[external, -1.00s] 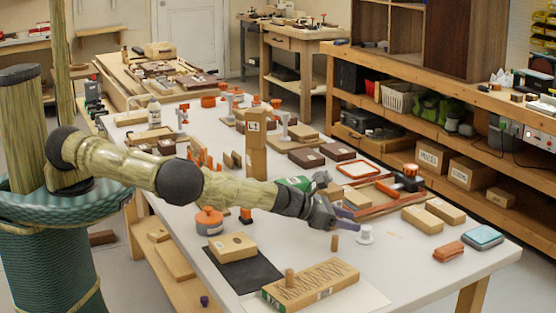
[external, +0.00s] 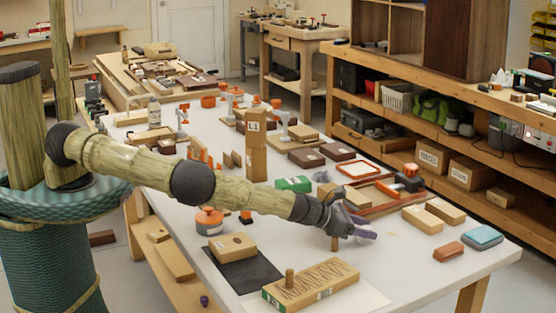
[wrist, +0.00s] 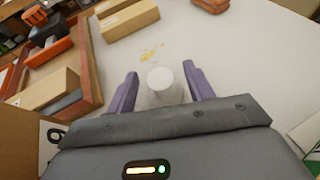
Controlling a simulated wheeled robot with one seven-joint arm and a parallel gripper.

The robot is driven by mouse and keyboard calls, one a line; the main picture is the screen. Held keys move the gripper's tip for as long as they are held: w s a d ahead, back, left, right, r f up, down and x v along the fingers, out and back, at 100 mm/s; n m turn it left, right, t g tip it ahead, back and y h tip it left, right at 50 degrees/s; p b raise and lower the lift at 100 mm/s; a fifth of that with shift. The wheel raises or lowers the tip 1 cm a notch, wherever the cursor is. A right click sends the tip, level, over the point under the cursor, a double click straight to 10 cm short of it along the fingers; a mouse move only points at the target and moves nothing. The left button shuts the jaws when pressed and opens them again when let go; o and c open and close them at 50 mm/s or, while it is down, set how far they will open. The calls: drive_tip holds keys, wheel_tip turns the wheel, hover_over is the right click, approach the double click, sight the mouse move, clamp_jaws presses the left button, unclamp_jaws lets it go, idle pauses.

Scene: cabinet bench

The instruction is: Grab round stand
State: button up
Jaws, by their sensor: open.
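The round stand (wrist: 160,79) is a white piece with a round top. In the wrist view it is between the two purple fingers of my gripper (wrist: 161,74), with a gap on both sides. My gripper (external: 362,228) is open and low over the table in the external view. There its fingers hide most or all of the stand. I cannot tell how high the fingers are relative to the stand's base.
A marked wooden block (external: 318,284) lies in front. A wooden tray (external: 393,203) with an orange-topped clamp is behind, and wooden blocks (external: 423,219) lie to the right. Bare table lies toward the red block (external: 448,251).

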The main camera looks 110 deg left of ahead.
drive_tip(key=shift+w+a+f, duration=0.2)
drive_tip(key=shift+w, duration=0.2)
drive_tip(key=c, duration=1)
